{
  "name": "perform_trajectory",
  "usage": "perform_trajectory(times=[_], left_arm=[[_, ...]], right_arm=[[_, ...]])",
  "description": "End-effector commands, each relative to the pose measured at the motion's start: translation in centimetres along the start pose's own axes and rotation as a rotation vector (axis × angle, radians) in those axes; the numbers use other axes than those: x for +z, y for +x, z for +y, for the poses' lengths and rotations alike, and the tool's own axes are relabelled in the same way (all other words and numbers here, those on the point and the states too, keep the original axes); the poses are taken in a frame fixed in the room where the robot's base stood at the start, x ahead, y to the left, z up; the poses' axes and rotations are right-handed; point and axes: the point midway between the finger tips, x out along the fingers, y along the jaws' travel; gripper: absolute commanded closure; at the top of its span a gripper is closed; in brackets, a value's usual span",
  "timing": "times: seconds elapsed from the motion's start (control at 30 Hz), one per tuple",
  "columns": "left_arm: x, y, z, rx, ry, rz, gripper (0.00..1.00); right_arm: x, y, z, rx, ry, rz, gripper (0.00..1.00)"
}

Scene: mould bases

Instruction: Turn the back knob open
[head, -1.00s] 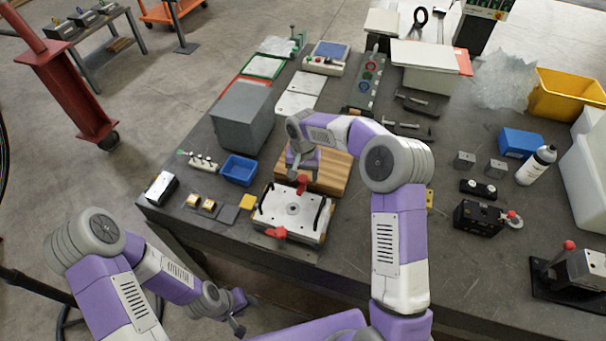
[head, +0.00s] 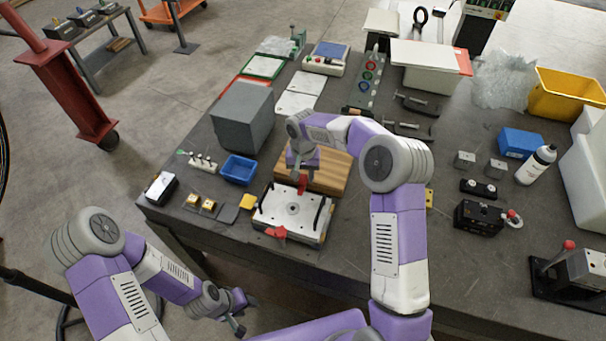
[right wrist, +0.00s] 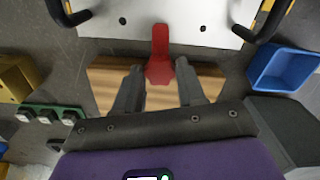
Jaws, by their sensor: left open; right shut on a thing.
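The mould base (head: 291,210) is a pale metal plate with two black handles, near the table's front edge. Its red back knob (head: 302,184) is at the far edge and its red front knob (head: 277,232) at the near edge. My right gripper (head: 301,177) reaches down to the back knob from behind. In the right wrist view the back knob (right wrist: 159,68) points between the fingers of my right gripper (right wrist: 160,83), which is shut on it; the exact contact is hard to see. My left gripper (head: 242,312) is open and empty, off the table's front.
A wooden board (head: 328,172) lies just behind the mould base, under my right gripper. A blue bin (head: 238,169) and a grey box (head: 243,116) stand to the left. A black clamp block (head: 480,217) is at the right.

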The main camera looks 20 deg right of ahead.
Motion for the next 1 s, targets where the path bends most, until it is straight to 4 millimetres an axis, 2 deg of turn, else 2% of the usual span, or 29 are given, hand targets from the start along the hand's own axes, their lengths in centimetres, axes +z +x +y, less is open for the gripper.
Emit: perform_trajectory(times=[0.27, 1.0], left_arm=[[0.0, 0.06, -0.02, 0.0, 0.0, 0.0, 0.57], [0.01, -0.35, 0.13, 0.0, 0.0, 0.0, 0.57]], right_arm=[[-0.02, -0.11, 0.01, 0.0, -0.205, 0.001, 0.91], [-0.06, -0.2, 0.05, 0.0, -0.908, 0.001, 0.91]])
